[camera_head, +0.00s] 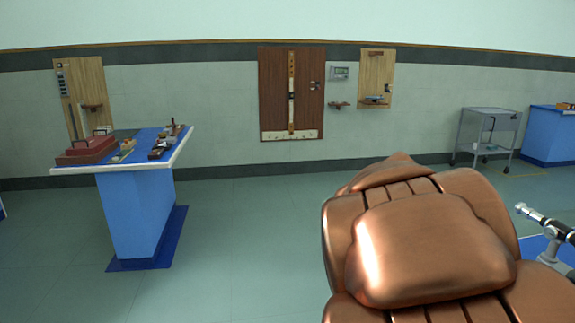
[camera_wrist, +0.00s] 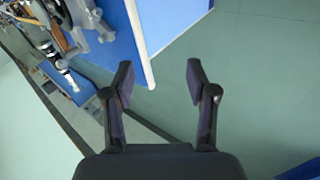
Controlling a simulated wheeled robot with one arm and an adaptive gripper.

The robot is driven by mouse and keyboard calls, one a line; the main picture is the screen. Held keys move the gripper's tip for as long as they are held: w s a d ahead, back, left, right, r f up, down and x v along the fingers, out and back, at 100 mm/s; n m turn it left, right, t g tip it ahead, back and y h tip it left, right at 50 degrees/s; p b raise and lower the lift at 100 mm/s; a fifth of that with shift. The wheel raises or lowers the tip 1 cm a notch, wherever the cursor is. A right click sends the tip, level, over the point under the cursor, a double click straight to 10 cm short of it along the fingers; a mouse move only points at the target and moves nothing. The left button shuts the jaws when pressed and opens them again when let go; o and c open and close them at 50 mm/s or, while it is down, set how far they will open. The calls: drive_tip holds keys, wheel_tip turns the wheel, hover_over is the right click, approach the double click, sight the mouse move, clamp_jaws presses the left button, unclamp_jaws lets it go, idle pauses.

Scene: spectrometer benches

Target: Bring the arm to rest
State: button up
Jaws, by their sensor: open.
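My gripper (camera_wrist: 158,82) shows in the wrist view with its two dark fingers spread apart. It is open and nothing is between the fingers. Beyond the fingers are the green floor and the edge of a blue bench (camera_wrist: 125,25). In the head view, my copper-coloured arm (camera_head: 430,245) fills the lower right, and the gripper itself does not show there.
A blue bench (camera_head: 135,215) with several small items on its top stands at the left. A grey cart (camera_head: 487,130) and another blue bench (camera_head: 550,135) stand far right. Wooden panels (camera_head: 272,90) hang on the back wall. The floor (camera_head: 240,240) between is clear.

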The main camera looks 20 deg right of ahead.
drive_tip(key=s+a+r+n+y+p, duration=0.1)
drive_tip(key=s+a+y+p, duration=0.2)
drive_tip(key=a, duration=1)
drive_tip(key=s+a+r+n+y+p, duration=0.1)
drive_tip(key=s+a+y+p, duration=0.3)
drive_tip(key=a, duration=0.9)
drive_tip(key=s+n+p, duration=0.1)
drive_tip(key=s+p, duration=0.1)
drive_tip(key=p, duration=0.2)
drive_tip(key=shift+a+g, duration=0.2)
drive_tip(key=shift+g, duration=0.2)
drive_tip(key=shift+s+r, duration=0.1)
